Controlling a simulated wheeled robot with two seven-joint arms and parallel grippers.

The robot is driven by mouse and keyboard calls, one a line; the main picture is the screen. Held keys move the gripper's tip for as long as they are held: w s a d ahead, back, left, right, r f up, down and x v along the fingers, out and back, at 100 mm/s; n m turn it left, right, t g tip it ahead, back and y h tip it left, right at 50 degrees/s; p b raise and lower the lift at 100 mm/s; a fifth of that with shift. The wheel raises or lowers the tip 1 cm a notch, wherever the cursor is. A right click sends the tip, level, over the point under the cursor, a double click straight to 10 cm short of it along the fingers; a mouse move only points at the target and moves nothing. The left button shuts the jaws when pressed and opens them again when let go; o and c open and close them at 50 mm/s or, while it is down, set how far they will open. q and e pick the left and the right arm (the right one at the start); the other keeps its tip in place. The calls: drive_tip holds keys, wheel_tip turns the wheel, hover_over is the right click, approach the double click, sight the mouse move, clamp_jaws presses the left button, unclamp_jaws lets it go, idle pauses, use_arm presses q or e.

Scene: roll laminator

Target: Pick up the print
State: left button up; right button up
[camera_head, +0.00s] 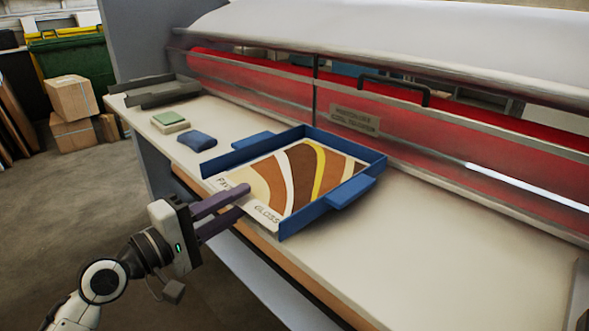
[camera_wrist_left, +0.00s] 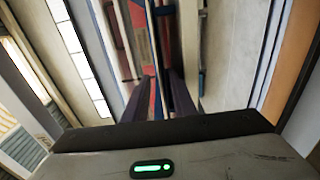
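The print (camera_head: 300,180) is a sheet with brown, tan, white and yellow curved bands and lettering on its near edge. It lies in a shallow blue tray (camera_head: 277,151) with the near side open. My left gripper (camera_head: 245,199) is at that near edge, its two dark fingers slightly apart, one above the other. In the left wrist view the fingers (camera_wrist_left: 157,80) show a narrow gap with thin coloured edges beyond it. The sheet's contact with the fingers is unclear. My right gripper is not in view.
The pale bench (camera_head: 430,235) carries the tray. A blue pad (camera_head: 197,140), a green-topped block (camera_head: 170,122) and a grey tray (camera_head: 155,93) lie to the left. The laminator with red rollers (camera_head: 450,155) runs behind. The bench right of the tray is clear.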

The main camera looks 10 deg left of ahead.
use_arm(q)
drive_tip(key=shift+w+d, duration=0.3)
drive_tip(key=shift+w, duration=0.2)
clamp_jaws()
